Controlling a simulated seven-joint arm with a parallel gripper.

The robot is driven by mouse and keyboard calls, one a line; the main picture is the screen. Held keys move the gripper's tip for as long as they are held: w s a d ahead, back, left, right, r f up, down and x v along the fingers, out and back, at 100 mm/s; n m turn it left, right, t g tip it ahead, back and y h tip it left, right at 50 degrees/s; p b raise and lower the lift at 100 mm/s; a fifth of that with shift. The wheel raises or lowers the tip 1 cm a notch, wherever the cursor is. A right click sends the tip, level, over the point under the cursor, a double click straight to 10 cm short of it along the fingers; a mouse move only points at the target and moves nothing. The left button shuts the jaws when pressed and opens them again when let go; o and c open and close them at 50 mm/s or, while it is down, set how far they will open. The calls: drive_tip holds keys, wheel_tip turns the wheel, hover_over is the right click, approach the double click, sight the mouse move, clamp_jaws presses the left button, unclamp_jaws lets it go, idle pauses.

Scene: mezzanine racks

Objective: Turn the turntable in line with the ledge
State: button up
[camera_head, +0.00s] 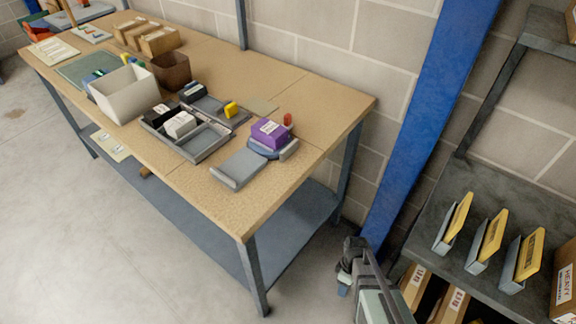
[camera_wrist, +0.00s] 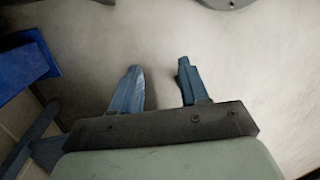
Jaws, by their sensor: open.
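The turntable (camera_head: 260,152) is a small blue-grey round piece near the right end of the workbench, with a raised lip at its right. A purple box (camera_head: 270,132) sits on it and hides part of it. The ledge (camera_head: 240,170) is a flat grey rectangular plate just in front and to the left, with a raised lip at its front left end. My gripper (camera_head: 346,272) is low at the right of the bench, well apart from the turntable. In the wrist view my gripper (camera_wrist: 160,67) has its two blue fingers apart, with only floor between them.
On the bench, a grey divided tray (camera_head: 190,142), a white bin (camera_head: 125,95) and a brown bin (camera_head: 171,71) stand left of the ledge. A blue post (camera_head: 430,110) and a rack shelf (camera_head: 490,205) with yellow-topped items stand right. A small red object (camera_head: 288,119) stands behind the turntable.

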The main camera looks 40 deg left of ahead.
drive_tip(key=w+a+r+n+t+h, duration=0.1)
drive_tip(key=w+a+r+t, duration=0.3)
drive_tip(key=w+a+r, duration=0.4)
drive_tip(key=w+a+r+m+t+y, duration=0.1)
drive_tip(key=w+a+r+m+y, duration=0.1)
drive_tip(key=w+r+m, duration=0.55)
drive_tip(key=w+a+r+m+t+y, duration=0.2)
drive_tip(key=w+a+r+m, duration=0.15)
drive_tip(key=r, duration=0.75)
wheel_tip(320, 180, up, 33)
drive_tip(key=m+g+h, duration=0.2)
drive_tip(key=m+g, duration=0.2)
drive_tip(key=m, duration=0.5)
hover_over(287, 115)
wheel_tip(287, 115, down, 14)
drive_tip(key=shift+w+r, duration=0.1)
drive_tip(key=shift+r, duration=0.1)
clamp_jaws()
